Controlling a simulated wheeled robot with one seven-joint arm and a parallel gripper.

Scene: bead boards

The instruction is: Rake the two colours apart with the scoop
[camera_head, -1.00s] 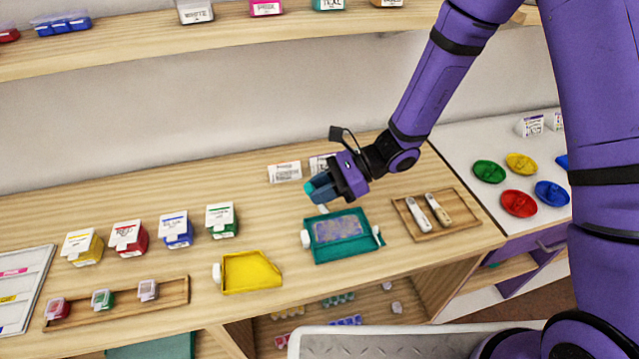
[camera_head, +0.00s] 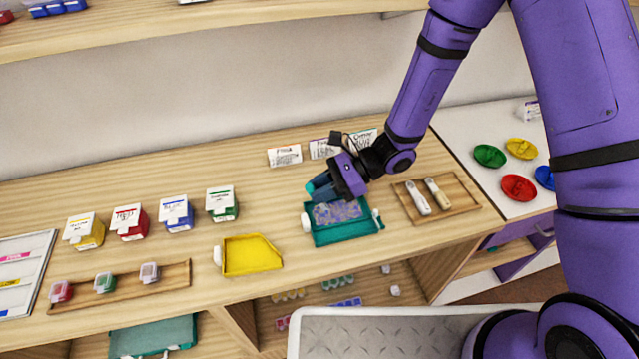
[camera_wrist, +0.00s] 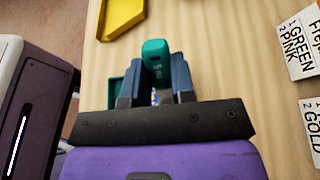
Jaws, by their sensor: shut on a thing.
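My gripper (camera_head: 326,187) is shut on a teal scoop, whose handle end (camera_head: 310,188) sticks out to the left of the jaws. In the wrist view the teal handle (camera_wrist: 156,62) stands between the two dark fingers (camera_wrist: 157,84). The scoop's working end is hidden under the gripper. The gripper is low over the back of a teal tray (camera_head: 345,237). Mixed small beads (camera_head: 340,212), mostly bluish purple with other specks, lie in this tray. I cannot tell whether the scoop touches them.
A yellow tray (camera_head: 250,268) lies to the left, empty. Labelled bead boxes (camera_head: 176,214) and a wooden tray of small cups (camera_head: 105,286) are further left. A wooden tray with two tools (camera_head: 436,200) lies right. Label cards (camera_head: 285,156) stand behind.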

